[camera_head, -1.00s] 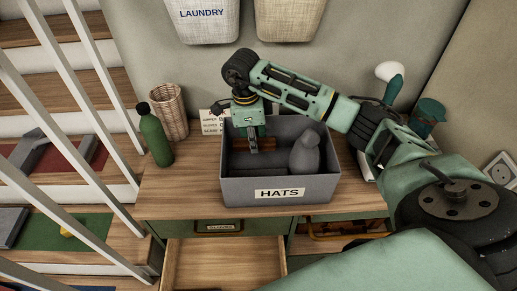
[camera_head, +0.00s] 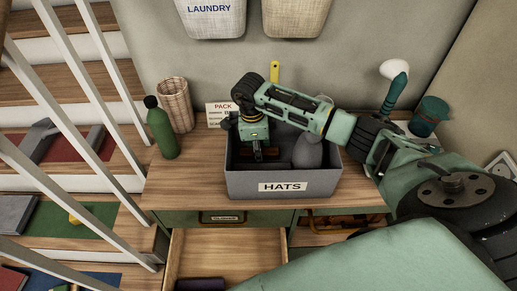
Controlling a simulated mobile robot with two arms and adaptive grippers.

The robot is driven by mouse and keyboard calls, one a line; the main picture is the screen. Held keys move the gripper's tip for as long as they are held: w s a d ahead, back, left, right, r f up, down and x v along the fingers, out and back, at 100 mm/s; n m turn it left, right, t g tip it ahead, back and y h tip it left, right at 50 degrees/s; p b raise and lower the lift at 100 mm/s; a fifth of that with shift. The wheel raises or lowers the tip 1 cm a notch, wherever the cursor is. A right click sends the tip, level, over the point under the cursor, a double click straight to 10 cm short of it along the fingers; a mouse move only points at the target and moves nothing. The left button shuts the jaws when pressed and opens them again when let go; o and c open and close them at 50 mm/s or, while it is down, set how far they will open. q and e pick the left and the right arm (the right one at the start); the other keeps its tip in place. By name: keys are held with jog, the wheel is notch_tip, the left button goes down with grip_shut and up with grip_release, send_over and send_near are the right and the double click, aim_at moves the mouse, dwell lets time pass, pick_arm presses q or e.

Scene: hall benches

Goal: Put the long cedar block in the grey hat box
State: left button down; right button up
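The grey hat box (camera_head: 235,186), labelled HATS, stands open on the wooden bench top. My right gripper (camera_head: 259,156) reaches down inside its left half, with its fingers low and partly hidden by the front wall. A small reddish-brown piece (camera_head: 271,152) shows beside the fingers inside the box; it may be the long cedar block, but most of it is hidden. Whether the fingers are closed on it cannot be made out. My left gripper is not in view.
A grey rounded object (camera_head: 307,152) fills the box's right side. A green bottle (camera_head: 161,132) and wicker basket (camera_head: 175,104) stand left of it. A drawer (camera_head: 225,255) is open below, with a dark purple item (camera_head: 199,284) inside. Stair railings border the left.

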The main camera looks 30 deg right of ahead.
jog(key=shift+r, duration=0.15)
jog(key=shift+r, duration=0.15)
notch_tip(320, 180, up, 12)
jog(key=a+b, duration=0.1)
jog(key=b, duration=0.2)
jog(key=shift+w+b, duration=0.2)
jog(key=shift+b, duration=0.15)
